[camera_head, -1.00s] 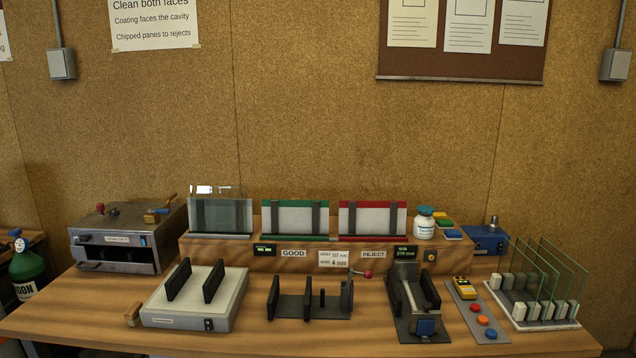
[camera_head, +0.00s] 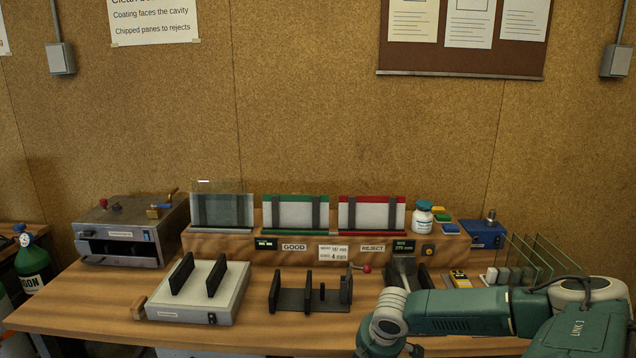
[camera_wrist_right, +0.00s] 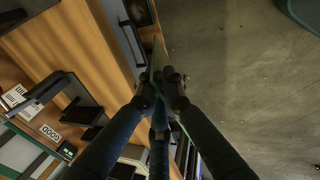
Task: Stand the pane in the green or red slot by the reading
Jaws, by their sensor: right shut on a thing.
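My right gripper (camera_wrist_right: 160,92) shows in the wrist view, fingers closed together on a thin greenish pane (camera_wrist_right: 154,62) seen nearly edge-on. In the head view my right arm reaches in from the right, and its gripper is hidden at the bottom edge. The green slot (camera_head: 295,197) and the red slot (camera_head: 371,199) stand side by side on the wooden ledge, both without a visible pane. A display (camera_head: 403,246) beside the REJECT label (camera_head: 372,248) seems to read 270 mm. A smaller display (camera_head: 265,244) is too small to read. My left gripper is out of view.
A clear pane (camera_head: 222,207) stands in the grey slot at left. Several panes stand in the rack (camera_head: 490,281) at right, partly behind my arm. A white box with black uprights (camera_head: 198,291) and a black fixture (camera_head: 310,298) occupy the front. A white bottle (camera_head: 422,217) stands on the ledge.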

